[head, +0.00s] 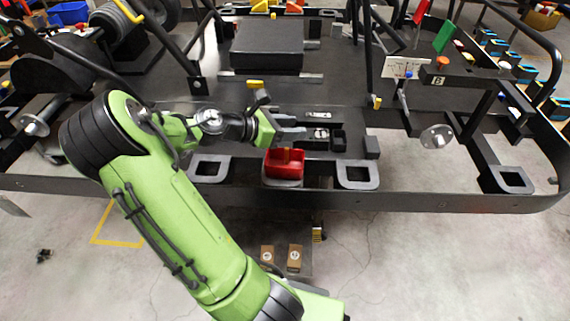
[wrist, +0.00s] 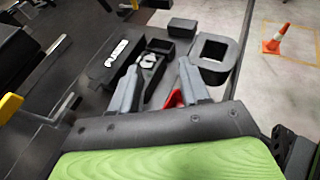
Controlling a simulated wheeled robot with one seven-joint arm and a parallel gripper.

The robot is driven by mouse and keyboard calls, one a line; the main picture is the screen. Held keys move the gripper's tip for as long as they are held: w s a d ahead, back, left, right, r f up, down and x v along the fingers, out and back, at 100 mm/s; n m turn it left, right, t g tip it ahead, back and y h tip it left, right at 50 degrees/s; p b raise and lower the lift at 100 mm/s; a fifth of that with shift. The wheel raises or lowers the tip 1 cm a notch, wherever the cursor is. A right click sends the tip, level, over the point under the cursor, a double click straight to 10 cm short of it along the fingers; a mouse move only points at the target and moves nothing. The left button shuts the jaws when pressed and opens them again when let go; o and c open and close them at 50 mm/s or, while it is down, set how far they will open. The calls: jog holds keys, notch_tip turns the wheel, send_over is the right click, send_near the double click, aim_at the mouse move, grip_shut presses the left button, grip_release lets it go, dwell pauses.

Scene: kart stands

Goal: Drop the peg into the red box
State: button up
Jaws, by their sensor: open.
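The red box (head: 285,168) stands near the front edge of the black kart frame, just below my gripper in the head view. Only a small red part of it (wrist: 173,99) shows beside the right finger in the wrist view. My gripper (head: 301,126) is open, its two grey fingers pointing right above the black deck. In the wrist view the fingers (wrist: 159,65) are apart, with a black compartment tray (wrist: 163,45) beyond and between them. Small pale pieces show in the tray. I cannot tell which of them, if any, is the peg.
A black block (head: 372,147) stands right of the tray. Square-holed brackets (head: 357,175) line the front rail. A large black block (head: 268,47) stands behind.

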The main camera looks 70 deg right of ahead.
jog(key=p+v, duration=0.5)
jog(key=v, duration=1)
jog(key=shift+w, duration=0.15)
